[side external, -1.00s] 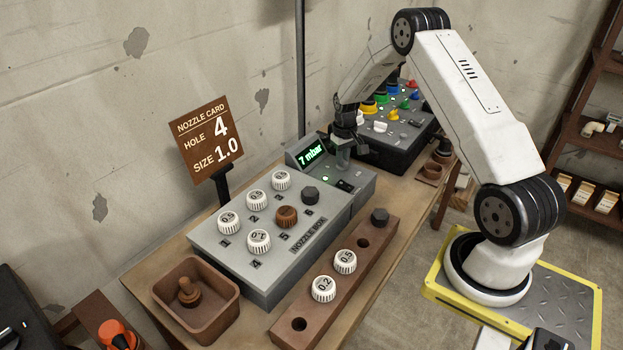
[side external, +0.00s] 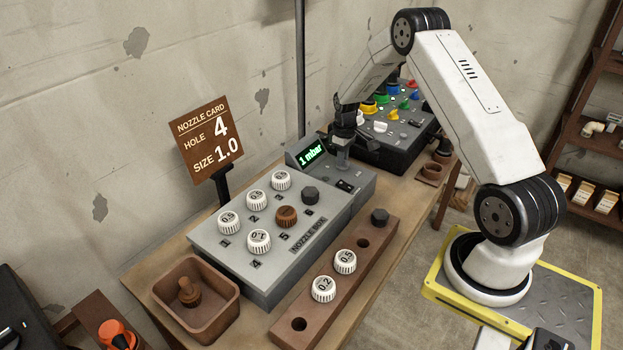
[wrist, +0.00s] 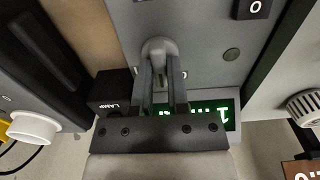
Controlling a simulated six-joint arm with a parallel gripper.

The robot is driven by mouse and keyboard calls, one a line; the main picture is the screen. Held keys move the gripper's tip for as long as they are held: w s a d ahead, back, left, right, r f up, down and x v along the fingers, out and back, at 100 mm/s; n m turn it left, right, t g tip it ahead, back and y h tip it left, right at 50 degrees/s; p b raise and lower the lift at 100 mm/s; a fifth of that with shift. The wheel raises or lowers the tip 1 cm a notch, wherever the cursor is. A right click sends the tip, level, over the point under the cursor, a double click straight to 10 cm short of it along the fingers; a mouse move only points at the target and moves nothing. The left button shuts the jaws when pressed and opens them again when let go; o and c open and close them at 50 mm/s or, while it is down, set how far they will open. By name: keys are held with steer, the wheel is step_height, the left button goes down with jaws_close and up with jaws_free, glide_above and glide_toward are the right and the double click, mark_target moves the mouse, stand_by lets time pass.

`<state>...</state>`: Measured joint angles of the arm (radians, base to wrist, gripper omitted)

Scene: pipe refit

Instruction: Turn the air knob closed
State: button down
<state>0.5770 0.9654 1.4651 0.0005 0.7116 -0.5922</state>
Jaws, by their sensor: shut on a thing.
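The air knob (wrist: 157,46) is a grey knob on the panel end of the nozzle box (side external: 262,287). In the wrist view it sits between the two fingers of my gripper (wrist: 160,78), which is shut on it. In the side view my gripper (side external: 343,163) points down at the panel beside the display, and it hides the knob. The green display (side external: 311,154) reads 1 mbar. It also shows in the wrist view (wrist: 215,110), partly covered by my gripper. A small round lamp (wrist: 231,54) beside the knob looks dark.
A nozzle card (side external: 205,138) reads hole 4, size 1.0. Several white numbered caps stand on the box. A brown rack (side external: 318,318) with two white caps and a brown tray (side external: 225,312) stand nearby. A dark panel with coloured knobs (side external: 391,152) stands just behind my gripper.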

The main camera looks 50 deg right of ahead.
steer(key=c, duration=0.6)
jaws_free()
steer(key=shift+r, duration=0.1)
steer(key=shift+r, duration=3.85)
steer(key=shift+a, duration=0.1)
steer(key=s+a+r+t, duration=0.1)
steer(key=s+a+r, duration=0.1)
steer(key=a, duration=0.7)
steer(key=s+a+r, duration=0.2)
steer(key=a+r, duration=0.1)
steer(key=a, duration=0.5)
steer(key=shift+t, duration=0.8)
steer(key=s+a, duration=0.3)
steer(key=s, duration=0.1)
steer(key=s+a, duration=0.3)
steer(key=a, duration=0.1)
steer(key=s+a, duration=0.4)
steer(key=shift+s+a+r, duration=0.15)
steer(key=shift+s+r, duration=0.15)
steer(key=shift+s, duration=0.05)
